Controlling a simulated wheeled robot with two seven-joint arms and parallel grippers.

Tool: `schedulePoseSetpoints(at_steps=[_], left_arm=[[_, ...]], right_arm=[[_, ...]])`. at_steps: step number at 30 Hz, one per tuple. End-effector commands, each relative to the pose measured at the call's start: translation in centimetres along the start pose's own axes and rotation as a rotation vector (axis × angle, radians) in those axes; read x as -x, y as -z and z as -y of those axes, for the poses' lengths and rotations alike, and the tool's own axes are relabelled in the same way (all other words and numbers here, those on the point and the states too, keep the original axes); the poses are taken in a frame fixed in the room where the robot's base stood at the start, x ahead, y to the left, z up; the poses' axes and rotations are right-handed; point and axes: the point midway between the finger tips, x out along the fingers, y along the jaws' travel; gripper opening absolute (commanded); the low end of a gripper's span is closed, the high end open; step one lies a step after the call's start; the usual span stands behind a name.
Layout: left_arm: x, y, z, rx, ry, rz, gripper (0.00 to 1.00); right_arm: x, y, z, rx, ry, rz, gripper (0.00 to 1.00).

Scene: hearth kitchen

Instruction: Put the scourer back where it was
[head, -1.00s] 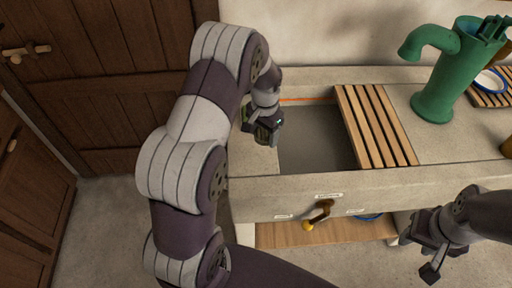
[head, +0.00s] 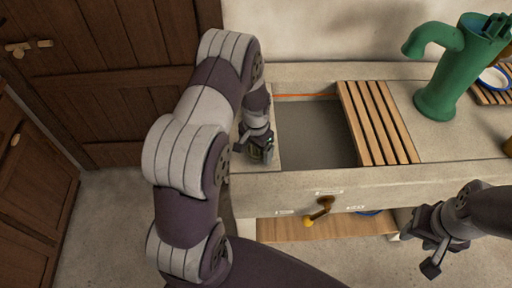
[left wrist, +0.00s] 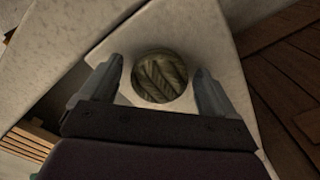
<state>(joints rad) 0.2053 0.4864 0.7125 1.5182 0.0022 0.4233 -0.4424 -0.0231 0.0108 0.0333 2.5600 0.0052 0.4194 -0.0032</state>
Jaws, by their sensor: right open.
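The scourer (left wrist: 160,77) is a round, dark olive, ridged pad over the pale counter in the left wrist view. My left gripper (left wrist: 157,70) has one finger on each side of it, with a narrow gap visible on both sides, so it looks open around the scourer. In the head view my left gripper (head: 260,152) points down at the left end of the counter, left of the sink, and mostly hides the scourer. My right gripper (head: 428,250) is open and empty in front of the counter at the lower right.
The sink basin (head: 312,132) lies right of my left gripper, with a slatted wooden rack (head: 378,122) across its right part. A green pump (head: 440,75) stands farther right. Bare counter (head: 430,140) lies right of the rack.

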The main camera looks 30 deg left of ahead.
Motion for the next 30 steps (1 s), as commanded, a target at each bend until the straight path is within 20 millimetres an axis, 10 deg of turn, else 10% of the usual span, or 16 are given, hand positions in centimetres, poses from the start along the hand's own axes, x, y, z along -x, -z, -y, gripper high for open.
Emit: schedulePoseSetpoints(at_steps=[8,23,30], left_arm=[[0.8,0.1,0.0,0.0,0.001,-0.002,0.89],[11.7,0.0,0.0,0.0,0.001,-0.001,0.89],[15.2,-4.5,-6.2,0.098,0.016,-0.059,0.89]], right_arm=[[0.0,0.0,0.0,0.0,0.0,0.0,0.43],[-0.9,-0.1,0.0,0.0,0.0,0.0,0.43],[-0.9,-0.1,0.0,0.0,0.0,0.0,0.43]])
